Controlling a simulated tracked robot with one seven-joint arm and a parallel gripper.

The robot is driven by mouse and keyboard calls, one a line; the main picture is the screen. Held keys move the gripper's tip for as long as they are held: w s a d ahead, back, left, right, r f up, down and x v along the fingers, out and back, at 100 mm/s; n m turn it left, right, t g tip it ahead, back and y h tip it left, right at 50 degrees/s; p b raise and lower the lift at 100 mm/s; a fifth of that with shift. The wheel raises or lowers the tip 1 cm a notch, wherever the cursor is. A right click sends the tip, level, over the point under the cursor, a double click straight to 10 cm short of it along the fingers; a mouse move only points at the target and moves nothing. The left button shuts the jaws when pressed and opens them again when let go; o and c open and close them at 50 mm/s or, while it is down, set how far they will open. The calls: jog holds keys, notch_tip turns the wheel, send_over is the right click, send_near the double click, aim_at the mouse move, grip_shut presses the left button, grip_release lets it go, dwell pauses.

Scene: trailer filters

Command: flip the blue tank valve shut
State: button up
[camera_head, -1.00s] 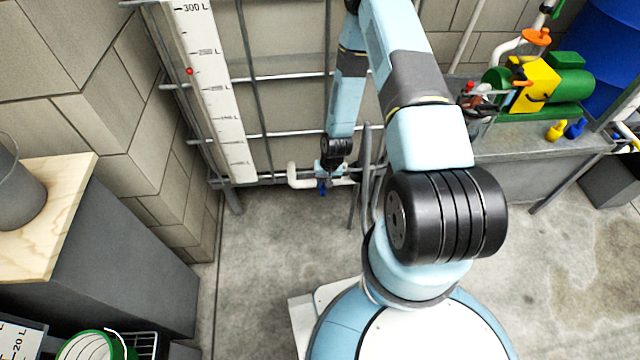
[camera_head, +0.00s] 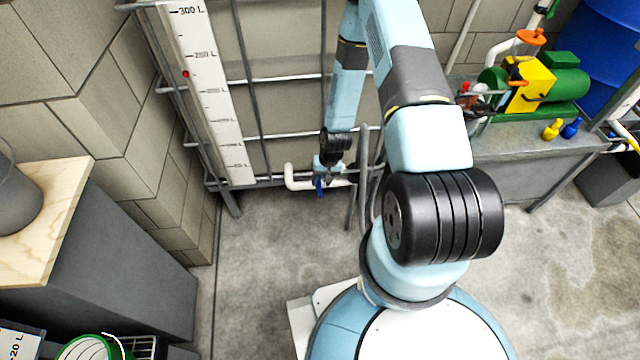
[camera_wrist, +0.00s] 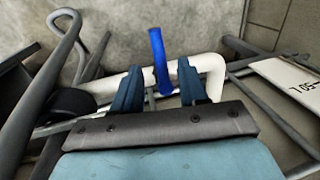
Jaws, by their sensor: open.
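The blue tank valve lever (camera_wrist: 158,62) sticks out upright in the wrist view, across the white outlet pipe (camera_wrist: 205,68). In the head view the lever (camera_head: 319,187) shows small and hangs down at the pipe (camera_head: 295,180), low on the tank frame. My gripper (camera_wrist: 158,84) is open, with one dark blue finger on each side of the lever. I cannot tell whether either finger touches it. In the head view my gripper (camera_head: 328,168) is just above the lever and hides part of the valve.
Grey frame bars (camera_head: 350,205) stand close to the right of the valve. The white litre scale (camera_head: 215,95) is on the tank at left. A bench with a green and yellow pump (camera_head: 540,85) is at right. The concrete floor (camera_head: 270,245) in front is clear.

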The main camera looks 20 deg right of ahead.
notch_tip(320, 180, up, 11)
jog(key=d, duration=0.2)
jog(key=shift+f, duration=0.2)
jog(key=shift+d, duration=0.1)
dwell(0.4)
jog(key=d+r+n+t+h, duration=0.1)
jog(key=d+r+t+h, duration=0.15)
jog(key=r, duration=3.15)
jog(key=s+r+t, duration=0.2)
jog(key=s+r, duration=1.9)
jog(key=s, duration=0.1)
jog(key=shift+a+r+n+t, duration=0.3)
jog(key=shift+a+t, duration=0.05)
jog(key=shift+a, duration=0.05)
